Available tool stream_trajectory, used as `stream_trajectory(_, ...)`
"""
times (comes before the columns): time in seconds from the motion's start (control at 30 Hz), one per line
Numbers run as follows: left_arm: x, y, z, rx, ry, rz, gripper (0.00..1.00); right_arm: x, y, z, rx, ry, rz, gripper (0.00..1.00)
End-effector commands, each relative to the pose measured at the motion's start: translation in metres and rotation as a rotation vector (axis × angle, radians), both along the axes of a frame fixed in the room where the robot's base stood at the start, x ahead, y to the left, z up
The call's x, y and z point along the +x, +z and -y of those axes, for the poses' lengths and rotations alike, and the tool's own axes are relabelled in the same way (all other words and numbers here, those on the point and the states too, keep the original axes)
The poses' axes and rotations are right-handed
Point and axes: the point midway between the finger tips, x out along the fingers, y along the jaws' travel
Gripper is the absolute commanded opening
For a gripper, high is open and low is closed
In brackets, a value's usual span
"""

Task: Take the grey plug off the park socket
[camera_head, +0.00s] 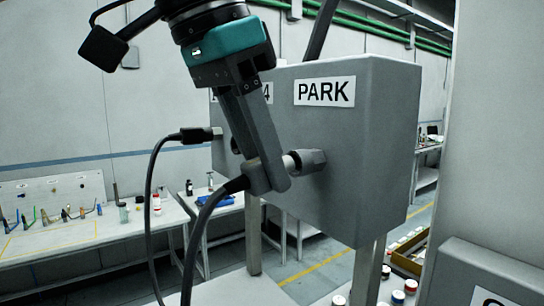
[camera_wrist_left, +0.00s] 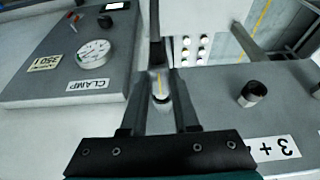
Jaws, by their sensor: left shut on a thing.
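The grey box (camera_head: 370,150) carries a PARK label (camera_head: 324,92) on its face. The park socket (camera_head: 309,160), a grey hex fitting, sticks out below that label. My left gripper (camera_head: 266,178) is shut on the grey plug (camera_head: 288,163), whose pale front end meets the socket; I cannot tell how deep it sits. The black cable (camera_head: 207,215) runs from the plug's back down to the left. The wrist view shows the plug (camera_wrist_left: 160,88) between the fingers, with its cable (camera_wrist_left: 155,35) above. My right gripper is not in view.
A black plug (camera_head: 195,135) with its own cable sits at another socket on the box's left. The wrist view shows a panel (camera_wrist_left: 40,85) with a gauge (camera_wrist_left: 92,52) and a CLAMP label. A bench (camera_head: 90,235) with tools stands behind at the left.

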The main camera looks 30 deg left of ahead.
Motion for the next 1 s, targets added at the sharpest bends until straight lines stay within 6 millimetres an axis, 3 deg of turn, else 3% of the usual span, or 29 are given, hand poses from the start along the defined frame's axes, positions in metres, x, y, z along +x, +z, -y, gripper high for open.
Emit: stream_trajectory(1.0,-0.031,-0.001,-0.013,0.000,0.000,-0.001,0.00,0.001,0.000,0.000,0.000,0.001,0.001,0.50)
